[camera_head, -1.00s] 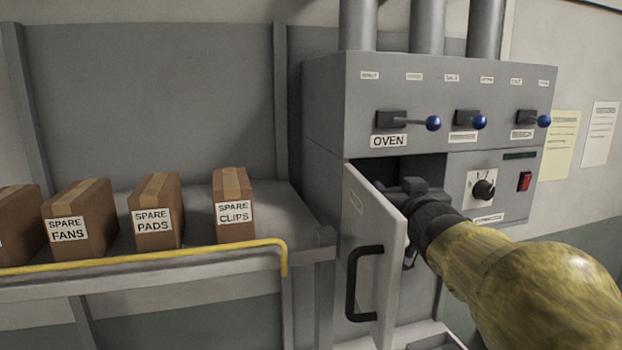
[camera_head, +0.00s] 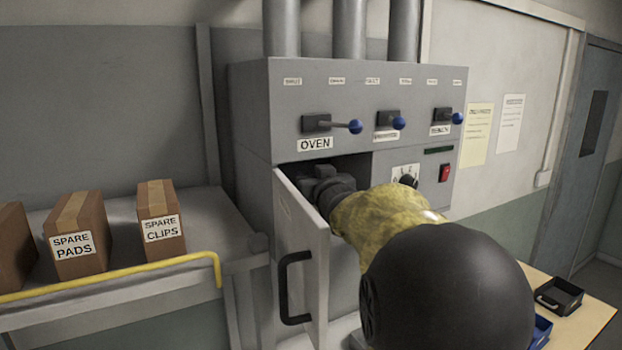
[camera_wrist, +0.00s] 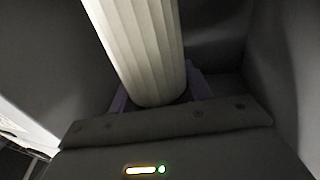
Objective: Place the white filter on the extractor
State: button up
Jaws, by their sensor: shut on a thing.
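The white filter (camera_wrist: 140,45) is a pleated cylinder. It stands out from my gripper in the wrist view, tilted toward the upper left. My gripper (camera_head: 322,185) is shut on it inside the open compartment of the grey extractor cabinet (camera_head: 262,115). In the head view the filter is hidden by my arm, the door and the dark opening. Purple-grey parts show on both sides of the filter's lower end in the wrist view. Dark compartment walls surround it. I cannot tell whether the filter touches a seat.
The compartment door (camera_head: 305,245) is open, close to the left of my forearm. Blue-knobbed levers (camera_head: 355,126) sit above the opening. A shelf with a yellow rail (camera_head: 120,277) holds cardboard boxes (camera_head: 161,223) at left. A wooden bench (camera_head: 592,318) with trays (camera_head: 559,296) is at lower right.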

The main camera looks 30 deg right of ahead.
jog(key=shift+w+d+f+p, duration=0.15)
jog(key=shift+w+f+p, duration=0.4)
jog(key=shift+w+f, duration=0.35)
jog(key=shift+w+r, duration=0.1)
jog(key=shift+r, duration=0.05)
jog(key=shift+w, duration=0.1)
jog(key=o, duration=1.3)
